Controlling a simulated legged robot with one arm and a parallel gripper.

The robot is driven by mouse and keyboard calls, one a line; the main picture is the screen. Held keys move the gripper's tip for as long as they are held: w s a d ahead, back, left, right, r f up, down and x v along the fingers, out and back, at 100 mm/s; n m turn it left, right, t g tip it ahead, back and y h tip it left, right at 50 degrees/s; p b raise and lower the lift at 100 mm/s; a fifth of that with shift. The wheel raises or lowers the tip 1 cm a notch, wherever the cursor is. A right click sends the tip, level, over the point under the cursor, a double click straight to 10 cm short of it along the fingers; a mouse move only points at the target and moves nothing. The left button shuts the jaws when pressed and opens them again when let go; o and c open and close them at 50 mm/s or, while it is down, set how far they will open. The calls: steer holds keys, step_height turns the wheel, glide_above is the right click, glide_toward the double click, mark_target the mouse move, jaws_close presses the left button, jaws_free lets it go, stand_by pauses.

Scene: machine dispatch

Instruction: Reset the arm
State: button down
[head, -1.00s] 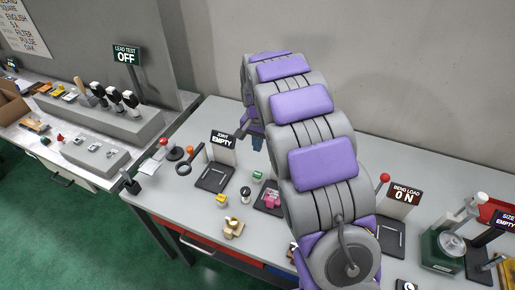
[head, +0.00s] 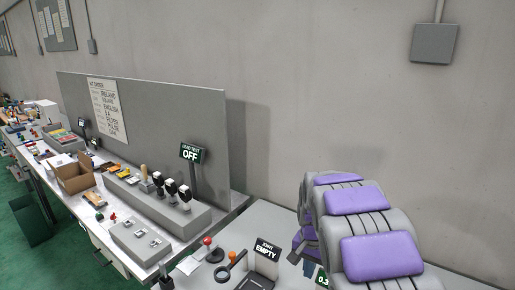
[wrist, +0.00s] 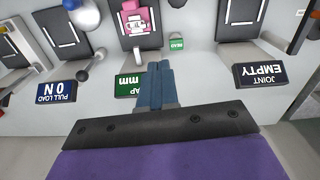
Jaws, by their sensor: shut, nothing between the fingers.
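My gripper (wrist: 158,88) shows in the wrist view with its two blue fingers together and nothing between them. It hangs over the grey bench (wrist: 205,60), close to a green "mm" sign (wrist: 127,88). In the head view my grey and purple arm fills the lower right and hides the fingers.
In the wrist view a pink piece (wrist: 138,20) lies on a dark pad, with a small green block (wrist: 176,43) beside it. A "JOINT EMPTY" sign (head: 266,250) and a "LEAD TEST OFF" sign (head: 190,153) stand on the benches. A cardboard box (head: 75,178) sits further left.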

steer(key=s+r+n+g, duration=0.1)
steer(key=s+r+n, duration=0.1)
steer(key=s, duration=1.6)
steer(key=s+a+r+n, duration=0.1)
steer(key=s+n, duration=0.3)
steer(key=s, duration=1.5)
steer(key=shift+a+r+g, duration=0.2)
steer(key=shift+r+g, duration=0.2)
steer(key=shift+r, duration=0.5)
